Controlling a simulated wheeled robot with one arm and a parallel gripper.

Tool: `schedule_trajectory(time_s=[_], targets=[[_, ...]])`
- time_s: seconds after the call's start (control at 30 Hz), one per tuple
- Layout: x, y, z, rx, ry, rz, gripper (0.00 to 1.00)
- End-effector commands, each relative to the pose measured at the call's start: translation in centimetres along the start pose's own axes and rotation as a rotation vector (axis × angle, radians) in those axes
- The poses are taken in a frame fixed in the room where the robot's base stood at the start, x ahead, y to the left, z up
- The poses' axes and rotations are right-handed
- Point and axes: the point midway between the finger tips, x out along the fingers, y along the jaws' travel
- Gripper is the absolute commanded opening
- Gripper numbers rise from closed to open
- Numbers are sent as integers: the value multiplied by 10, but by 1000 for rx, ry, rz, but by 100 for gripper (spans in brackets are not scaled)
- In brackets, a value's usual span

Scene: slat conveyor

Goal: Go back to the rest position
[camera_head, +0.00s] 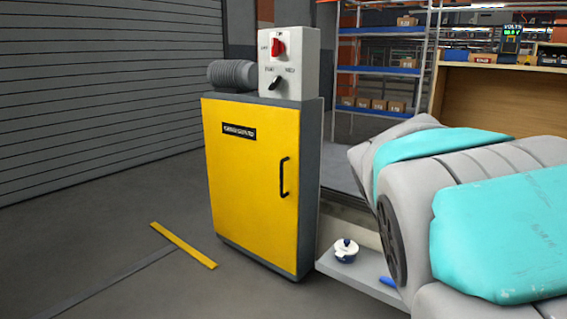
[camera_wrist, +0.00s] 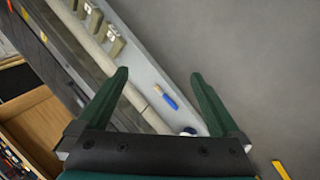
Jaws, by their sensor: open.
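My gripper (camera_wrist: 160,75) shows in the wrist view, its two green fingers spread apart with nothing between them that they touch. It hangs above a light grey ledge (camera_wrist: 150,62). A blue-handled tool (camera_wrist: 166,98) lies on that ledge, seen between the fingers. In the head view my grey and teal arm fills the right side, and the gripper itself is out of sight there.
A yellow cabinet (camera_head: 250,190) stands in the middle, with a control box (camera_head: 289,60) bearing a red knob (camera_head: 278,47) on top. A small white and blue pot (camera_head: 346,251) sits on the grey ledge (camera_head: 345,271). Open floor (camera_head: 100,220) lies to the left.

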Motion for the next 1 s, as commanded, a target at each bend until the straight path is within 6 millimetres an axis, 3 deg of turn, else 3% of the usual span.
schedule_trajectory(time_s=[0.03,0.1,0.2,0.5,0.7,1.0], targets=[[7,-16,28,5,-27,-63,100],[16,-39,63,6,-69,-145,100],[23,-70,103,2,-115,-242,100],[28,-132,183,-17,-205,-425,100],[27,-165,226,-38,-254,-515,100],[-20,-135,216,-35,-250,-506,100]])
